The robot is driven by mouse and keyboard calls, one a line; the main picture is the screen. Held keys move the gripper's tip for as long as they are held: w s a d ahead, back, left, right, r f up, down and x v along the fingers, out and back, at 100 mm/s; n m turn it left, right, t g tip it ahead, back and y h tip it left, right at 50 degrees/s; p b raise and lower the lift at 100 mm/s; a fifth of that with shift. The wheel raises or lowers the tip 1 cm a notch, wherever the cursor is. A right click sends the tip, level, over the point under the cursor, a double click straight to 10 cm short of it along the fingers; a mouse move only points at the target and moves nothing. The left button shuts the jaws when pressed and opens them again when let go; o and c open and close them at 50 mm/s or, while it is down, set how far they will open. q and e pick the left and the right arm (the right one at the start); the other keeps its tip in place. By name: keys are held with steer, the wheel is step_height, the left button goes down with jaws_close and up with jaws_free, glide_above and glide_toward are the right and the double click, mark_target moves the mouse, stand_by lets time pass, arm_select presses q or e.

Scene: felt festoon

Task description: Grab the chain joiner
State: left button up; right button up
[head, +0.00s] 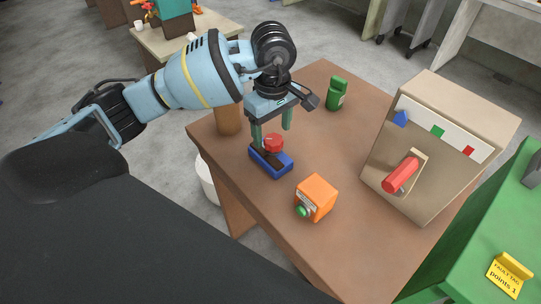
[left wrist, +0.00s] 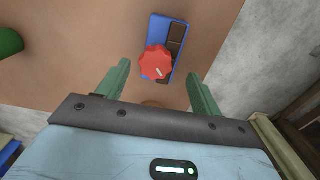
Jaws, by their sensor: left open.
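No label marks a chain joiner, so I cannot tell for sure which thing it is. A blue tray-like block (head: 283,168) with dark brown compartments lies on the brown table, and a red lobed knob-like piece (head: 273,143) sits at one end of it. In the left wrist view the red piece (left wrist: 157,63) shows between the fingers, on the near end of the blue block (left wrist: 160,27). My left gripper (head: 272,132) is open and points down just above the red piece, its green fingers apart. Its fingers (left wrist: 157,78) hold nothing. My right gripper is not in view.
An orange box (head: 318,194) with a green button stands near the table's front edge. A green container (head: 337,94) stands behind. A beige cabinet (head: 432,140) with a red handle (head: 400,175) is at the right. The brown table (head: 345,225) is bare between them.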

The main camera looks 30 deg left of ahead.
mark_target(274, 139)
arm_select(q)
steer(key=f, duration=0.5)
steer(key=shift+w, duration=0.3)
jaws_close()
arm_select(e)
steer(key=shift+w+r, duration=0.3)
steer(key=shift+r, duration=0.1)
